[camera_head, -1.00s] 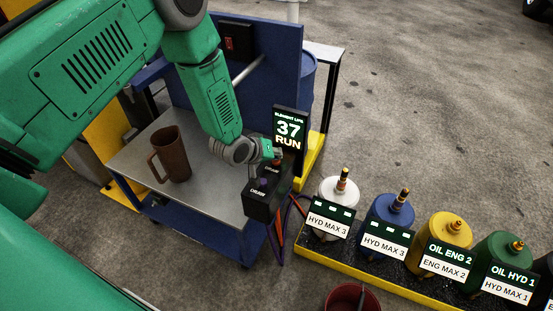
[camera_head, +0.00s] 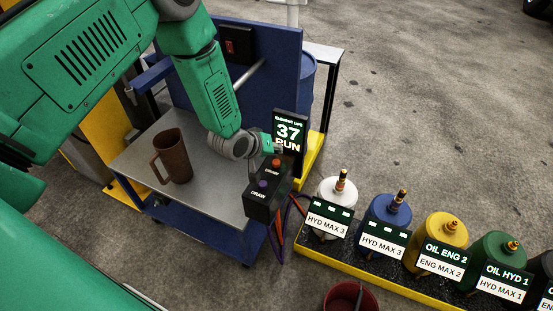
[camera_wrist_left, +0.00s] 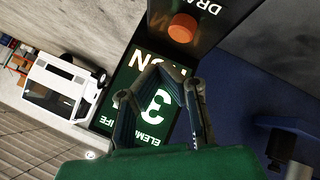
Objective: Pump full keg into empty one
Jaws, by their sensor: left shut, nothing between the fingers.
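My left gripper (camera_head: 274,149) is shut and empty, just above the black control box (camera_head: 262,205) and in front of the lower part of the display (camera_head: 289,130), which reads "ELEMENT LIFE 37" and a partly covered "RUN". The box has an orange-red button (camera_head: 276,163) and a purple button (camera_head: 263,183), with "DRAW" lettering. In the left wrist view the shut fingertips (camera_wrist_left: 160,68) overlap the display and stand apart from the orange button (camera_wrist_left: 182,28). A white keg (camera_head: 335,195) and a blue keg (camera_head: 388,214) carry "HYD MAX 3" labels. My right gripper is not seen.
A yellow keg (camera_head: 441,237) and a green keg (camera_head: 492,258) stand along the yellow-edged tray (camera_head: 375,284). A brown jug (camera_head: 173,158) stands on the cart's metal top (camera_head: 140,160). A red bucket (camera_head: 343,300) is in front. Hoses hang beside the box.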

